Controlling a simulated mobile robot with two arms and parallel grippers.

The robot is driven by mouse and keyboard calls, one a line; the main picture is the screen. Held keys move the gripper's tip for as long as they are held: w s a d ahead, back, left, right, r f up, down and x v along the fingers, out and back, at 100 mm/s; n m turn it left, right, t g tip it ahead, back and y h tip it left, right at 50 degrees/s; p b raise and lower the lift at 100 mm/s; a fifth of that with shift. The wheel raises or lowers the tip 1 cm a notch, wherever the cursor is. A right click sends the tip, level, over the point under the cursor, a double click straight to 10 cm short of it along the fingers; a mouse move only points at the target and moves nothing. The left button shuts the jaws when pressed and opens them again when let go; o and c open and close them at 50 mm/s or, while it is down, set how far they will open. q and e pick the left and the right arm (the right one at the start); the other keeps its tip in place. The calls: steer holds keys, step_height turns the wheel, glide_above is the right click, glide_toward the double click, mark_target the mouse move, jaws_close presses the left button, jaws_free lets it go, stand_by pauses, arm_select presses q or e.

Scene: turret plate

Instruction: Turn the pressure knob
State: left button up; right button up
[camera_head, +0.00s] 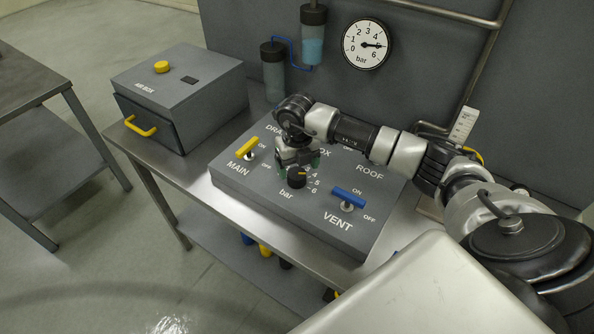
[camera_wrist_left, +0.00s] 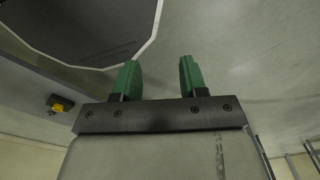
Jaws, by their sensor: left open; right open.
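The pressure knob (camera_head: 297,178) is a small black dial on the sloped grey control panel (camera_head: 229,198), beside the numbers 4, 5, 6 and the label "bar". My right gripper (camera_head: 300,163) hangs over the panel just behind and above the knob, its green fingertips pointing down and apart. The arm hides part of the panel behind it, and I cannot tell whether a fingertip touches the knob. The round pressure gauge (camera_head: 366,44) on the back wall has its needle pointing right, near 5. My left gripper (camera_wrist_left: 160,78) shows in the left wrist view, open and empty, away from the panel.
A yellow MAIN lever (camera_head: 245,147) and a blue VENT lever (camera_head: 348,197) flank the knob. A grey air box (camera_head: 178,85) with a yellow handle stands at the left on the metal table. Filter cylinders (camera_head: 273,72) and pipes are behind.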

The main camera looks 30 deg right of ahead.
mark_target(297, 174)
step_height(297, 174, down, 4)
steer(key=shift+w+f+p, duration=0.1)
steer(key=shift+w+p, duration=0.05)
steer(key=shift+p, duration=0.2)
steer(key=shift+c, duration=0.5)
steer(key=c, duration=0.8)
arm_select(q)
steer(key=shift+w+r, duration=0.3)
steer(key=shift+w, duration=0.25)
steer(key=shift+w+r, duration=0.25)
steer(key=shift+w, duration=0.25)
steer(key=shift+f, duration=0.1)
